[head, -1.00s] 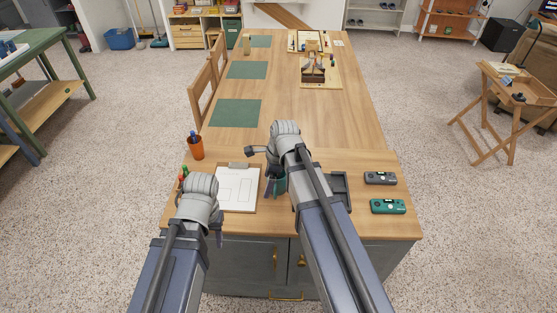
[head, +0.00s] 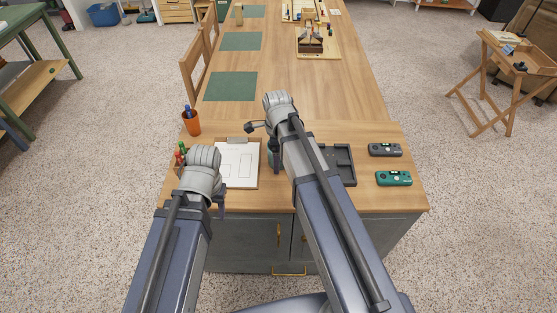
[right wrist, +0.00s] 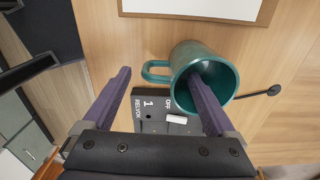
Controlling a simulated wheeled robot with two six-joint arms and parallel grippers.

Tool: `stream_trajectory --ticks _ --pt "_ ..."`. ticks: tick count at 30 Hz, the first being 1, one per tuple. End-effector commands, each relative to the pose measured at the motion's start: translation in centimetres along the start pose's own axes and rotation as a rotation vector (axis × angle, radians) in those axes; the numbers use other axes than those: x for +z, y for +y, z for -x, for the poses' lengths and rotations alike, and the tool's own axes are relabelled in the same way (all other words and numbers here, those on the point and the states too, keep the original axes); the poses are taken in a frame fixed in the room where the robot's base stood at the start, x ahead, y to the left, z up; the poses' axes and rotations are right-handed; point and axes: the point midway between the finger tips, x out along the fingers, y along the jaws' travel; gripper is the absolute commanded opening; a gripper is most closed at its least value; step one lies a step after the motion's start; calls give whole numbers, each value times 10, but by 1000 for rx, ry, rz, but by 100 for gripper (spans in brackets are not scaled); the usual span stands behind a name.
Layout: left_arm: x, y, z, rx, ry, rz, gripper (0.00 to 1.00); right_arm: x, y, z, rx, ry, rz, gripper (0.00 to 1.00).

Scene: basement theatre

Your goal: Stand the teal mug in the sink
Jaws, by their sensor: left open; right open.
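The teal mug (right wrist: 186,60) shows in the right wrist view, upright on the wooden table with its handle to the left. In the head view my right arm mostly hides it. My right gripper (right wrist: 160,76) is open: one finger is left of the mug near the handle, the other overlaps the mug's mouth. I cannot tell whether they touch it. My left gripper (head: 220,198) is open and appears empty near the table's front edge, beside the clipboard. No sink is in view.
A dark labelled device (right wrist: 150,108) lies beside the mug.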

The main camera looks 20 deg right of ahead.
Motion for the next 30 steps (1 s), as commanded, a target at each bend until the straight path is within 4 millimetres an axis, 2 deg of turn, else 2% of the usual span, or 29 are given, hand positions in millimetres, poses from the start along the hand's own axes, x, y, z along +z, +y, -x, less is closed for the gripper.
stream_trajectory --ticks 8,19,28,30 --pt "-1 1 -9 0 0 0 50 0 1 -9 0 -1 0 92" --pt "-3 5 -52 0 0 0 50 -2 2 -52 0 -1 0 92" --pt "-3 5 -52 0 0 0 50 -2 2 -52 -1 -2 0 92" --pt "-3 5 -51 0 0 0 50 -2 2 -52 0 -2 0 85"
